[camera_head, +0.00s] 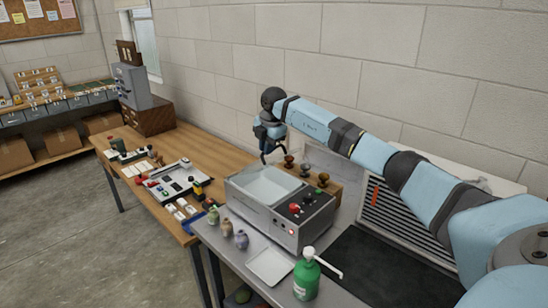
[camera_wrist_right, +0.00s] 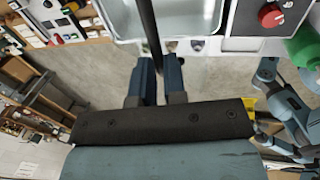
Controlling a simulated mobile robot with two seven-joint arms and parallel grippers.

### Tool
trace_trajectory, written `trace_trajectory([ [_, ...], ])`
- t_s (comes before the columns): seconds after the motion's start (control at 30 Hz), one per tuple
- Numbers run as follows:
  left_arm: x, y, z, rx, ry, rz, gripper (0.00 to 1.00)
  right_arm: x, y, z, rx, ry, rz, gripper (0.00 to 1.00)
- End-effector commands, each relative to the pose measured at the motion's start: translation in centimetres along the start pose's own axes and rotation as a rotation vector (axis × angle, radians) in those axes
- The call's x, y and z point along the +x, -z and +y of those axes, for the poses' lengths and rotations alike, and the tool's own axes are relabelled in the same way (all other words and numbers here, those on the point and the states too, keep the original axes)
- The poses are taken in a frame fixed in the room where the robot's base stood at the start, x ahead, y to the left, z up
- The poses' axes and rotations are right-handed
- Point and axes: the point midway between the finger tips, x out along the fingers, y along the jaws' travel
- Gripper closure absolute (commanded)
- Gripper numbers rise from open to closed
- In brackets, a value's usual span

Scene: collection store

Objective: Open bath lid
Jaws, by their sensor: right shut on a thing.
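The bath is a grey metal box (camera_head: 262,211) on the grey bench, with a pale, open-looking basin (camera_head: 265,184) in its top. The basin rim also shows at the top of the wrist view (camera_wrist_right: 190,39). I cannot make out a separate lid panel. My left gripper does not show in the head view.
A red knob (camera_head: 294,208) sits on the bath's control panel. Small jars (camera_head: 241,239), a white tray (camera_head: 270,266) and a green pump bottle (camera_head: 307,276) stand in front. Dark knobbed items (camera_head: 289,162) stand behind. A wooden table (camera_head: 150,150) with parts adjoins at left.

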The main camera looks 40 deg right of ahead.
Motion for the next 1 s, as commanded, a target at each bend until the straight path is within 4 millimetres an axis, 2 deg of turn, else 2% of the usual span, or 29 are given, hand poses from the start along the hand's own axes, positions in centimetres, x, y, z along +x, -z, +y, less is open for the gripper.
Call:
trace_trajectory([
  [0.03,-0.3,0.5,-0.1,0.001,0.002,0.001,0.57,-0.7,0.1,1.0,0.002,-0.002,0.001,1.0],
  [0.27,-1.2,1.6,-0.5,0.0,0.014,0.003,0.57,-2.5,-0.1,4.2,0.002,0.003,0.0,1.0],
  [0.3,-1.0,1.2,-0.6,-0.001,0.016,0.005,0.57,-1.8,-0.2,3.8,0.0,0.005,-0.001,0.89],
  [0.4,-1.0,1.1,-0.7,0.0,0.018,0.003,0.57,-1.6,-0.1,3.7,-0.002,0.007,0.0,0.66],
  [0.43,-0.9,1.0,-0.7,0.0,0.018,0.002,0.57,-1.6,-0.1,3.7,-0.002,0.007,0.0,0.63],
  [1.0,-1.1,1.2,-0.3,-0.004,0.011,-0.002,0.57,-2.0,-0.1,3.9,-0.001,0.005,0.0,0.63],
])
